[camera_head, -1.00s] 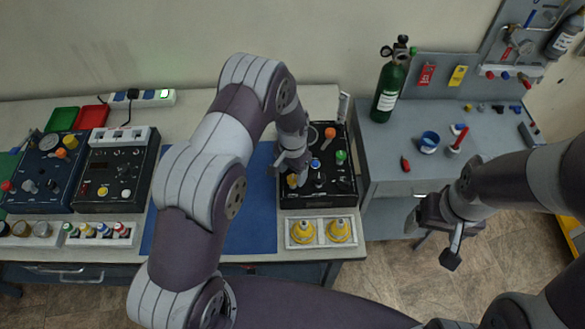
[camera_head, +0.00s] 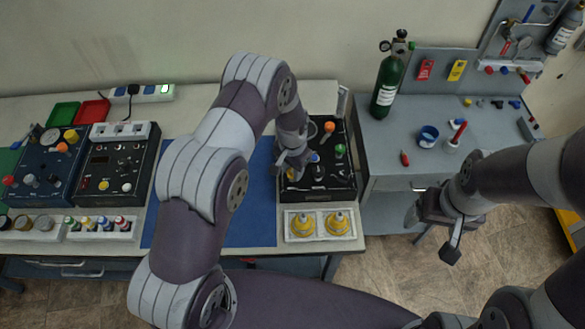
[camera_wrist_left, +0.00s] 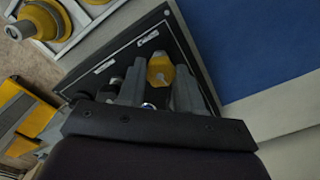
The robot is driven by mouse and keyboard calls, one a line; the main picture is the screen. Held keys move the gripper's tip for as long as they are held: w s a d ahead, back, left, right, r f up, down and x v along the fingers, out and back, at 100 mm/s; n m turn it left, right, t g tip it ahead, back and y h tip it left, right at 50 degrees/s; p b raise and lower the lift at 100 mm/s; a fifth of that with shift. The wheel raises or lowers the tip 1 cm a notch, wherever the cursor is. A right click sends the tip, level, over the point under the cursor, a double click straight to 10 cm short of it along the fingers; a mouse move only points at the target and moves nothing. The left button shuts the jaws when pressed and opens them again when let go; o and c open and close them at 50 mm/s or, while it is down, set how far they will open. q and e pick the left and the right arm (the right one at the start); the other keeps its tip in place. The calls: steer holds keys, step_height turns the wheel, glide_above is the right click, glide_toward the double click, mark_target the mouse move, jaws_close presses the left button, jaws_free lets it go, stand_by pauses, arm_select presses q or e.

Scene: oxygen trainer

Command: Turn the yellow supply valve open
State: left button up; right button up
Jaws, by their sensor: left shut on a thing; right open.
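The black trainer panel (camera_head: 338,196) sits at the right end of the left bench, with orange, green and blue knobs on top. The yellow supply valve (camera_head: 290,175) is at its left side and is mostly covered by my left gripper (camera_head: 287,170). In the left wrist view the yellow knob (camera_wrist_left: 160,70) lies between the two grey fingers of my left gripper (camera_wrist_left: 160,88), which is shut on it from above. The valve's exact turn angle is hard to tell. My right gripper (camera_head: 451,243) is open and empty, over the floor to the right of the bench.
A white tray (camera_head: 320,238) with two yellow fittings stands in front of the panel. A blue mat (camera_head: 250,225) lies to its left. A green cylinder (camera_head: 388,80) stands on the grey side bench behind. Other instrument boxes fill the left end.

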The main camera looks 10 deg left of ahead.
arm_select(q)
steer(key=n+b, duration=0.2)
steer(key=n, duration=0.1)
steer(key=shift+w, duration=0.1)
steer(key=n+b, duration=0.1)
steer(key=n, duration=0.2)
steer(key=shift+n+b, duration=0.3)
steer(key=shift+b, duration=0.05)
steer(key=n+b, duration=0.1)
steer(key=n, duration=0.2)
steer(key=shift+n, duration=0.3)
steer(key=n+b, duration=0.1)
steer(key=n, duration=0.2)
steer(key=shift+r+n, duration=0.1)
steer(key=shift+n, duration=0.2)
steer(key=n+b, duration=0.1)
steer(key=n, duration=0.3)
steer(key=shift+n, duration=0.3)
steer(key=n+b, duration=0.1)
steer(key=n, duration=0.3)
steer(key=shift+w+r+n, duration=0.1)
steer(key=shift+n, duration=0.3)
